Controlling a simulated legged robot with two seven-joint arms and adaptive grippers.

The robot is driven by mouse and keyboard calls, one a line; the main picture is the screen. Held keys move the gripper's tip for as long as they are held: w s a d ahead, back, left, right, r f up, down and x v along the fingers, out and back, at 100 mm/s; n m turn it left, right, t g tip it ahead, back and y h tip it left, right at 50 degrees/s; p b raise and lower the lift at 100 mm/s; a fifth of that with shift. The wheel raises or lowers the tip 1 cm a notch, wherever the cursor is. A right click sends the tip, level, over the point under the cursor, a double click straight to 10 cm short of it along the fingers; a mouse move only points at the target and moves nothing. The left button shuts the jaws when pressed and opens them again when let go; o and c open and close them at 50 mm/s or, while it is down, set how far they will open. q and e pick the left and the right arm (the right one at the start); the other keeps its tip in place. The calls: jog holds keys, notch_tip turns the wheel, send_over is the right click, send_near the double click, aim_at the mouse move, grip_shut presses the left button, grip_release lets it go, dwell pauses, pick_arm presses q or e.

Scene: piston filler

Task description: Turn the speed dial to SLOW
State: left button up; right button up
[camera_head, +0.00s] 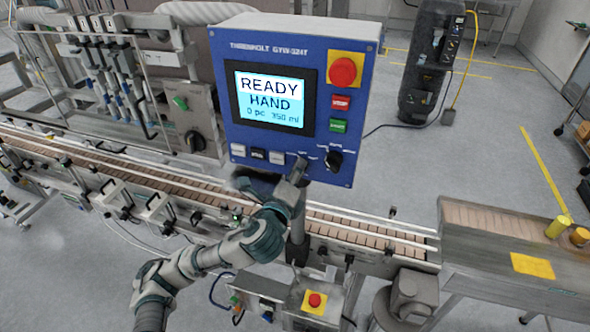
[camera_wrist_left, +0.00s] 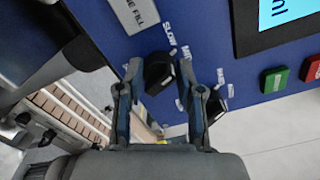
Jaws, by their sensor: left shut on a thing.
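The speed dial is a black knob (camera_wrist_left: 158,72) on the blue control panel (camera_head: 225,110). In the left wrist view a SLOW label lies just above it, with other labels at its right and lower right. My left gripper (camera_wrist_left: 160,70) has a finger on each side of the knob and is shut on it. Which label the knob points to is not clear. In the head view my left gripper (camera_head: 299,170) reaches the panel's lower edge and hides the dial. My right gripper is not in view.
A second black knob (camera_head: 335,160) sits close to the right of my gripper. Push buttons (camera_head: 257,155) are at the left, green and red buttons and a red emergency stop (camera_head: 342,71) above. The screen (camera_head: 270,99) reads READY HAND. A conveyor (camera_head: 350,233) runs below the panel.

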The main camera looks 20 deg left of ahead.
pick_arm(q)
jog(key=shift+d+f+n+p, duration=0.1)
jog(key=shift+f+n+p, duration=0.2)
jog(key=shift+n, duration=0.65)
jog(key=shift+d+f+n+p, duration=0.15)
jog(key=shift+n+p, duration=0.1)
jog(key=shift+n, duration=0.7)
jog(key=shift+a, duration=0.15)
jog(key=o, duration=1.1)
jog(key=shift+w, duration=0.1)
jog(key=shift+o, duration=0.2)
jog(key=shift+w, duration=0.15)
jog(key=shift+r, duration=0.15)
